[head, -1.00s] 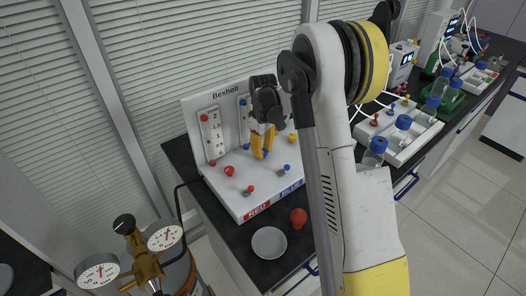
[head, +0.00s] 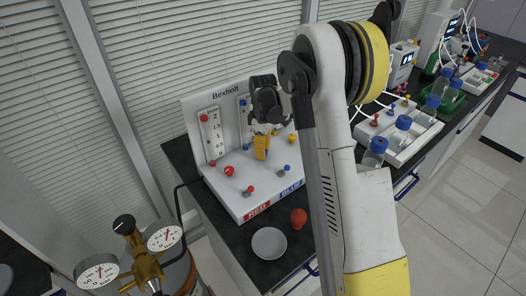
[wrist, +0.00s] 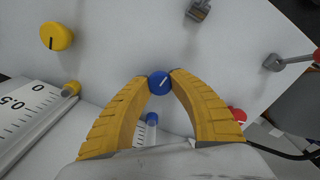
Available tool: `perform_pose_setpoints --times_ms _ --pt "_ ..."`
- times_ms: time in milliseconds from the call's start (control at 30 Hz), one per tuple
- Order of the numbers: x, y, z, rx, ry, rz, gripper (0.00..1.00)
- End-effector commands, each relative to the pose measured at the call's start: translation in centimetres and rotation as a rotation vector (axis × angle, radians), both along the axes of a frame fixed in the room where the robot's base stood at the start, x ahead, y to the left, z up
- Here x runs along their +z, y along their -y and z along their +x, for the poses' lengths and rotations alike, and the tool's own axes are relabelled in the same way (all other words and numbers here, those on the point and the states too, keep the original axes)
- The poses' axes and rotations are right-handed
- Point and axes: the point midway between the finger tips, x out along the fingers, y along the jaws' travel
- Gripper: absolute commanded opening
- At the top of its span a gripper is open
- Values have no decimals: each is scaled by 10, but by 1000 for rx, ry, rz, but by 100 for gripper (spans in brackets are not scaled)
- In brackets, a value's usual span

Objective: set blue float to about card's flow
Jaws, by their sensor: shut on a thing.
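In the wrist view my gripper (wrist: 160,80) has its yellow fingers closed around the edge of a round blue knob (wrist: 161,83) with a white pointer line. A clear tube with a blue end fitting (wrist: 152,119) shows between the fingers; I cannot make out the float or its reading. In the head view my gripper (head: 261,152) is at the white Bexholt panel (head: 228,96) and hides the blue knob. The blue meter's scale (head: 243,112) is mostly behind my gripper. I cannot find a card with a flow value.
A red knob (head: 228,171) and yellow knob (head: 291,138) flank my gripper. Red-tipped (head: 249,190) and blue-tipped (head: 286,169) levers stand in front. A grey dish (head: 269,243) and red object (head: 299,217) are on the dark bench. Gauges (head: 164,237) stand at lower left.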

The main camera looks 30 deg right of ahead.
Motion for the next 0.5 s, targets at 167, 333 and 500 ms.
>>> perform_pose_setpoints --times_ms 167,333,500 --pt "-1 0 -1 -1 -1 0 0" --pt "-1 0 0 -1 -1 1 52" --pt "0 0 0 -1 0 0 52"
